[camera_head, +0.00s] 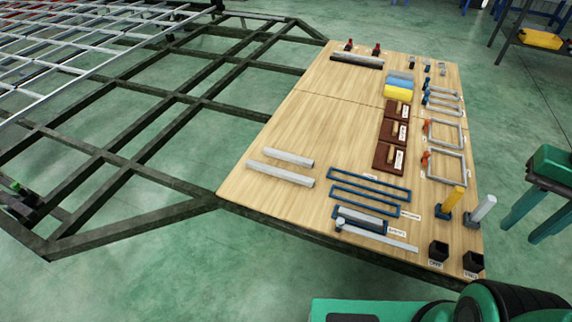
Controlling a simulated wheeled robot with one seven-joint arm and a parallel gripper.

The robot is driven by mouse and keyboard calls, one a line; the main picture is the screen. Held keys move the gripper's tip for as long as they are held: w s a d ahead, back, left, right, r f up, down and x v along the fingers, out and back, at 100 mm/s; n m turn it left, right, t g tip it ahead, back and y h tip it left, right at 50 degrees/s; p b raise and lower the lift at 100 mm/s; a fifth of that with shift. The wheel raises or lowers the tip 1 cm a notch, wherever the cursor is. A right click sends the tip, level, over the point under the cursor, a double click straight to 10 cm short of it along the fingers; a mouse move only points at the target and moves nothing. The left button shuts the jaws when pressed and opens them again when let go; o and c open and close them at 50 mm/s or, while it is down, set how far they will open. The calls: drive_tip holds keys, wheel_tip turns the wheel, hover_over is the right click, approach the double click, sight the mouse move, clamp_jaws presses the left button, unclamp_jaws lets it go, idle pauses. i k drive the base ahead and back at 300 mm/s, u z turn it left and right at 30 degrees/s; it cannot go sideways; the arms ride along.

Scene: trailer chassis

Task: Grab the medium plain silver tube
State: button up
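Several plain silver tubes lie on a light wooden board (250,190). Two silver tubes lie parallel at its left side, an upper one (288,157) and a slightly longer-looking lower one (280,174). A short silver bar (362,217) lies in a blue holder near the front edge. A long thin silver bar (382,236) lies just in front of it. I cannot tell for sure which one is the medium tube. My gripper is not in view; only green and black parts of my own body show at the bottom right.
Blue frames (368,185), brown blocks (388,158), grey square frames (446,133), upright yellow (453,200) and silver (482,210) cylinders and black cups (438,250) crowd the board's right side. A dark chassis frame (130,165) extends left. The board's middle left is clear.

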sight(287, 156)
drive_tip(key=k, duration=1.05)
drive_tip(key=u, duration=0.65)
drive_tip(key=i, duration=2.1)
drive_tip(key=z, duration=0.5)
